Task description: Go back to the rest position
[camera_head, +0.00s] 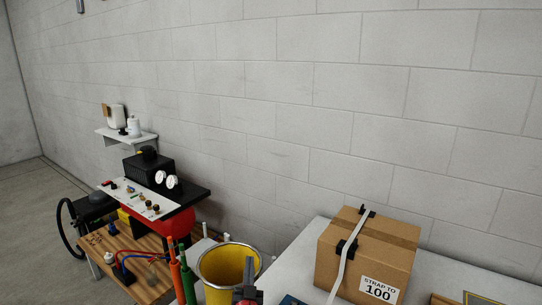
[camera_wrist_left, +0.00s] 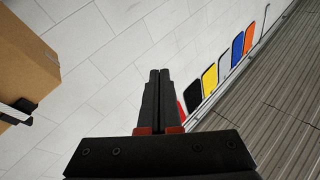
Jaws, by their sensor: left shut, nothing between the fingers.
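My left gripper (camera_head: 249,268) shows at the bottom edge of the head view, in front of the yellow bucket's right side. In the left wrist view its two black fingers (camera_wrist_left: 160,74) lie together, shut with nothing between them. A cardboard box (camera_head: 365,258) with a white strap and a "STRAP TO 100" label stands on a light tabletop (camera_head: 292,262) to the right of the gripper. The box also shows at the left edge of the left wrist view (camera_wrist_left: 22,62), apart from the fingers. My right gripper is not in view.
A yellow bucket (camera_head: 226,262) stands left of the tabletop. A wall shelf (camera_head: 126,137) holds containers. Coloured panels (camera_wrist_left: 210,78) show in the left wrist view.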

